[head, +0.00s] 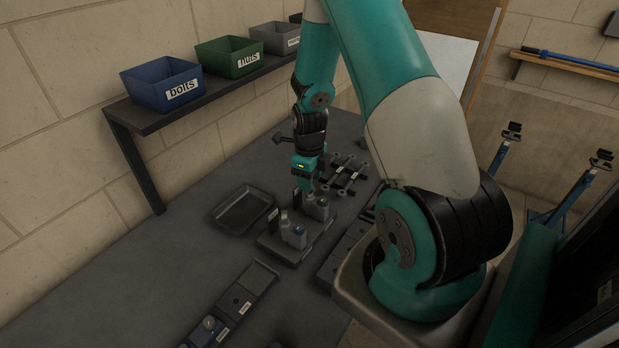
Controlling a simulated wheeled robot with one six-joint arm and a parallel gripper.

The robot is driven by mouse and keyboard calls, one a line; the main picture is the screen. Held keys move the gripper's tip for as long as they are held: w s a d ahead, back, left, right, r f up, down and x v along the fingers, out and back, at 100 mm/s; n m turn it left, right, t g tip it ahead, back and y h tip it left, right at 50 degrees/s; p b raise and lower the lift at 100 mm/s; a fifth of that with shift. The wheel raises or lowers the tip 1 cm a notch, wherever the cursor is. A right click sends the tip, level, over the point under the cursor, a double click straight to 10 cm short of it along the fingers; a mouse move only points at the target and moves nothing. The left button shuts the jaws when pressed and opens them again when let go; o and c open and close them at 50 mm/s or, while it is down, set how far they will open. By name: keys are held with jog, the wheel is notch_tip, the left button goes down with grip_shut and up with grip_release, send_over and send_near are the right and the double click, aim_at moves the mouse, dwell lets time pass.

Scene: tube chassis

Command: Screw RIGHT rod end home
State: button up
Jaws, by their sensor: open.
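The bars' end fittings are too small to make out. I cannot tell which part is the right rod end or how far it is screwed in.
An empty dark tray (243,228) lies left of the bottles. A labelled strip of pockets (222,318) is at the front. Blue bolts bin (140,90), green nuts bin (215,62) and a grey bin (268,36) stand on a wall shelf. The left bench is clear.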

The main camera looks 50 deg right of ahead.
jog(key=n, duration=0.4)
jog(key=shift+n, duration=0.3)
jog(key=n, duration=0.4)
jog(key=shift+n, duration=0.4)
jog(key=n, duration=1.9)
jog(key=shift+n, duration=0.3)
jog(key=shift+f, duration=0.1)
